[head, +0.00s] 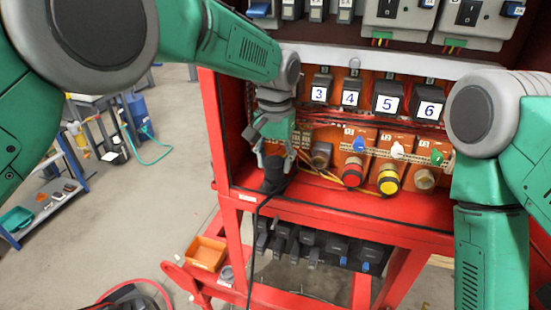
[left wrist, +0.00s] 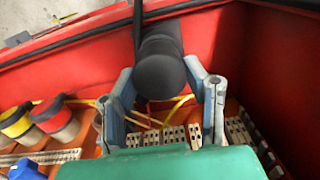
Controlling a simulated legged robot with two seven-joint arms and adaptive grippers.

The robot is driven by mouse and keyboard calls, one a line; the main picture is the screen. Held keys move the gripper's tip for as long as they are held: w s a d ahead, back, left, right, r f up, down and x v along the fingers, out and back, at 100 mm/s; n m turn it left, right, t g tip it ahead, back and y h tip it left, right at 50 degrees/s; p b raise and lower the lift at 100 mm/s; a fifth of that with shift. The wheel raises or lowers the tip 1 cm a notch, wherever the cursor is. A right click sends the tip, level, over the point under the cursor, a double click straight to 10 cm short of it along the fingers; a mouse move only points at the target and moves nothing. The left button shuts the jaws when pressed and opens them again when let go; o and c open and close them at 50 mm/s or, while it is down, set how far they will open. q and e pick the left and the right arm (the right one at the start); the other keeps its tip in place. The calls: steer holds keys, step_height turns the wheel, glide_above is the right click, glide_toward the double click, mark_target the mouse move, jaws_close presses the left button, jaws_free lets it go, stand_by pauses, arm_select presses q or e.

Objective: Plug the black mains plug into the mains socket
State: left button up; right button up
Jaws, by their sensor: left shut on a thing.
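The black plug (head: 274,174) is held by my left gripper (head: 274,150) at the left end of the red cabinet's opening, with its cable hanging over the front ledge. In the left wrist view the plug (left wrist: 160,72) lies between the two blue-grey fingers of the left gripper (left wrist: 165,92), its round black end toward the camera. I cannot tell which is the mains socket. My right gripper is out of view.
Numbered black boxes (head: 388,97) and terminal strips line the panel above the connectors. The red ledge (head: 350,209) runs along the front. An orange bin (head: 206,253) stands below. The red cabinet wall (left wrist: 275,75) is close to the gripper in the left wrist view.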

arm_select(q)
steer(key=shift+f, duration=0.6)
steer(key=o, duration=1.4)
steer(key=shift+c, duration=0.2)
